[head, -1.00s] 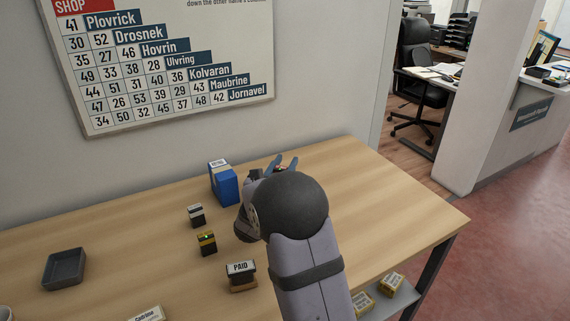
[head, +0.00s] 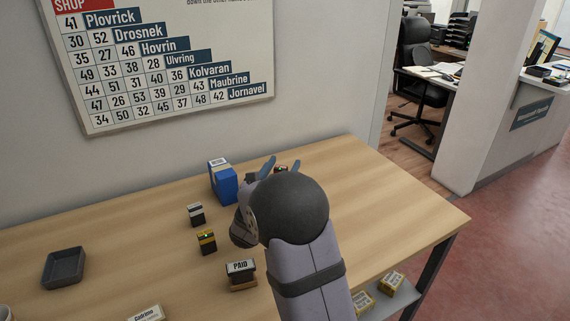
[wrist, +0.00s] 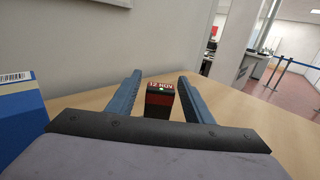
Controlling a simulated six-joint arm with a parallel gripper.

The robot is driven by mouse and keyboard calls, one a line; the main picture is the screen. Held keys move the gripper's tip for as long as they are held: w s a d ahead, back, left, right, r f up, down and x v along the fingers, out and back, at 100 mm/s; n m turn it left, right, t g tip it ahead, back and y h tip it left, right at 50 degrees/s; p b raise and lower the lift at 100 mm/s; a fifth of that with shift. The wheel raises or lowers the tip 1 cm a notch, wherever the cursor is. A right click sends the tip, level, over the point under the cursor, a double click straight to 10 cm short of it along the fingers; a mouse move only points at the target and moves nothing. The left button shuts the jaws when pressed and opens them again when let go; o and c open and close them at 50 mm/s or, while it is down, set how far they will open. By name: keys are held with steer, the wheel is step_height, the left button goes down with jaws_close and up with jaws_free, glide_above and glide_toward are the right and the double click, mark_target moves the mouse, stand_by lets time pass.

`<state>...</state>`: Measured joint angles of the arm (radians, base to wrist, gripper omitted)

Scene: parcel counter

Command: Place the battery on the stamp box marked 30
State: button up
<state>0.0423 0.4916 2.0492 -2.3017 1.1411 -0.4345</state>
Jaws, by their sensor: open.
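My gripper (wrist: 161,76) is open and empty. Its fingers stand either side of a small dark block with a red top reading "12 NOV" (wrist: 160,98) in the wrist view; I cannot tell how deep it sits between them. The block's top shows just past my wrist in the head view (head: 281,168). A black-and-yellow block with a green dot (head: 206,242) stands left of my arm; I cannot tell whether it is the battery. A grey-and-black block (head: 196,215) stands behind it. I can read no "30" on any box on the table.
A blue box (head: 223,184) stands left of my gripper, also at the wrist view's left edge (wrist: 20,105). A PAID stamp (head: 241,275) is nearer the front. A dark tray (head: 64,268) lies left. Yellow boxes (head: 392,282) sit on the lower shelf. The table's right is clear.

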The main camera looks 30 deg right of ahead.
steer(key=shift+s+a+r, duration=0.1)
steer(key=shift+r, duration=1.1)
steer(key=shift+s+a+r, duration=0.1)
steer(key=shift+s+r, duration=0.05)
steer(key=shift+r, duration=1)
steer(key=shift+s+a+r, duration=0.1)
steer(key=shift+r, duration=1.1)
